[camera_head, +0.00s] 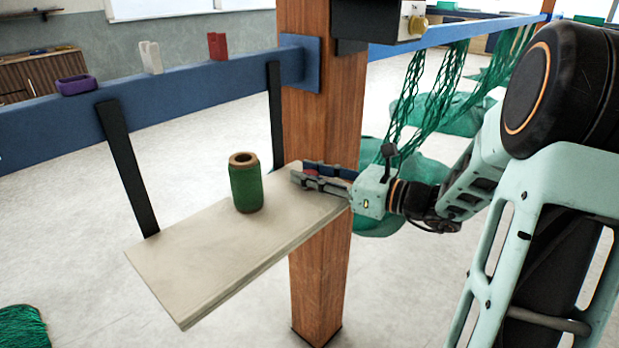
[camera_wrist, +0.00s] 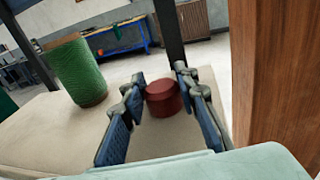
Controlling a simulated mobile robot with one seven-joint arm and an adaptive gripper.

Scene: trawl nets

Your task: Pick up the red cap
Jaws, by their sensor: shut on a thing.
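The red cap (camera_wrist: 163,98) is a short dark red cylinder at the far end of my gripper's fingers in the wrist view. I cannot tell whether the cap touches the board. In the wrist view my gripper (camera_wrist: 160,90) points along the board.
A green twine spool (camera_head: 246,185) stands upright on the board, left of my gripper. The wooden post (camera_head: 318,250) is close to my gripper. Black straps (camera_head: 128,165) rise from the board to a blue beam (camera_head: 190,95). Green nets (camera_head: 440,100) hang behind my arm.

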